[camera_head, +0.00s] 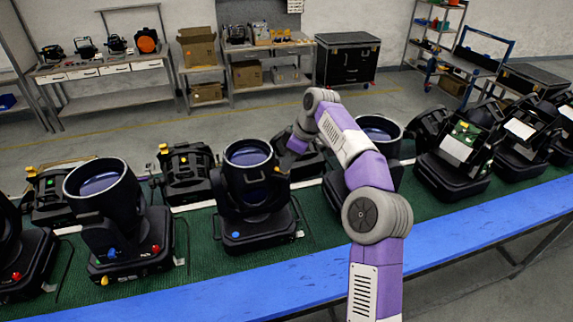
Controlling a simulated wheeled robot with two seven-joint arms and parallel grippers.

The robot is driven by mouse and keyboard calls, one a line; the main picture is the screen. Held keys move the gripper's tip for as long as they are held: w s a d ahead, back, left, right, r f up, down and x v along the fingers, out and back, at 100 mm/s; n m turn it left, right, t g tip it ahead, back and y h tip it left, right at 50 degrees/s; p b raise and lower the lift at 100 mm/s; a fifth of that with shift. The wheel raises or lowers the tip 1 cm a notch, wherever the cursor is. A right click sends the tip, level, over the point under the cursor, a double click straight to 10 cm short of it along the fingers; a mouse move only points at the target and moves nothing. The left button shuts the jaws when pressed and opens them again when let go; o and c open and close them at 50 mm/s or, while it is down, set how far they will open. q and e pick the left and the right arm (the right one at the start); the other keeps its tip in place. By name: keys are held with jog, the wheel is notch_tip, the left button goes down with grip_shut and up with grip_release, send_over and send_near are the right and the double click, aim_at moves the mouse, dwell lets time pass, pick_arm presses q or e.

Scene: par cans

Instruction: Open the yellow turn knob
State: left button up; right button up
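My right arm reaches up from the bottom and bends down at its wrist, so my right gripper (286,162) is at the upper right side of the middle black par can (248,180). The fingers are small and dark against the lamp, and I cannot tell whether they are open or shut. A tiny orange-yellow spot shows by the fingertips; I cannot tell if it is a knob. A yellow knob (104,281) shows low on the par can (100,192) to the left, beside a red knob (156,249). My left gripper is not in view.
Several black par cans stand in rows on a green mat (210,278) with a blue front edge (285,283). Another par can (379,130) stands partly behind my arm. Workbenches, a black case (346,60) and a blue cart (470,62) stand at the back.

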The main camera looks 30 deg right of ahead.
jog(key=shift+w+a+f, duration=0.1)
jog(key=shift+w+f, duration=0.05)
jog(key=shift+f, duration=0.25)
jog(key=shift+f, duration=0.1)
grip_shut()
